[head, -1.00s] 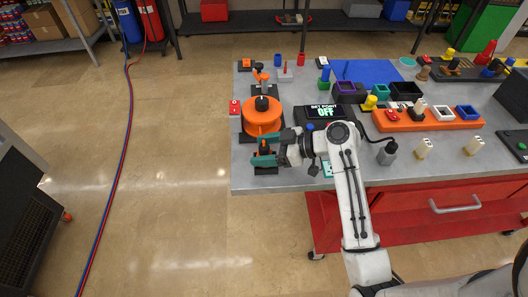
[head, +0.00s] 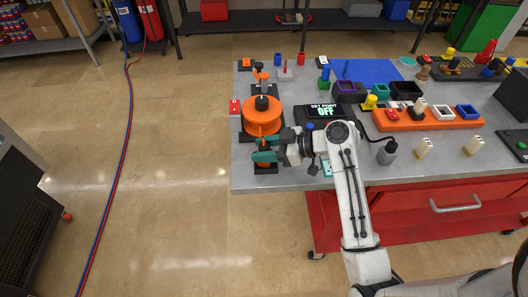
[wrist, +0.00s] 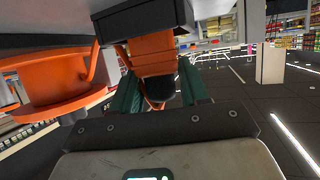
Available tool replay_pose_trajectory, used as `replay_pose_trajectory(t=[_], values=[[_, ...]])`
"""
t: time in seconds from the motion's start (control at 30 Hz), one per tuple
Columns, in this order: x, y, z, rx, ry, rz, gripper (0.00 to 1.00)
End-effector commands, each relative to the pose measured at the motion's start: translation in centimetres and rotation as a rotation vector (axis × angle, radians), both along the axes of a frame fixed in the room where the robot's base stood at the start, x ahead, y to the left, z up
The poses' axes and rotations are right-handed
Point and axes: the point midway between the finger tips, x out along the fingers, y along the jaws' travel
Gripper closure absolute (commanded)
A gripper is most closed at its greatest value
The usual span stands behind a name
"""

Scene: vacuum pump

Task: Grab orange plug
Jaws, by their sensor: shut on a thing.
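The orange plug stands on a black block (head: 266,169) at the table's front left corner. In the head view it is mostly hidden by my gripper (head: 265,149). In the wrist view the orange plug (wrist: 152,52) rises between the two green fingers of my gripper (wrist: 160,88), next to a black block. The fingers are shut on it from both sides. A rounded dark part shows between the fingers, partly hidden by the gripper body. The plug does not visibly stand clear of its block.
The round orange pump body (head: 262,121) stands just behind my gripper. A display reading OFF (head: 324,111) is to the right. A red button box (head: 235,107) is at the left edge. Floor lies open left of the grey table (head: 240,180).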

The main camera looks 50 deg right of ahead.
Motion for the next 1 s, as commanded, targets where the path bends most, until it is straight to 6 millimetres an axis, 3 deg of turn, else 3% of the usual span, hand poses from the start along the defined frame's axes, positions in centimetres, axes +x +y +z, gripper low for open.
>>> replay_pose_trajectory(t=[0.27,0.43,0.7,1.0], values=[[0.0,0.0,1.0,-0.002,-0.002,0.0,0.87],[-0.1,0.0,3.3,-0.005,-0.005,0.0,0.87],[-4.8,1.0,9.0,-0.006,-0.005,-0.002,0.87],[-10.4,2.4,12.1,0.003,0.005,-0.001,0.87]])
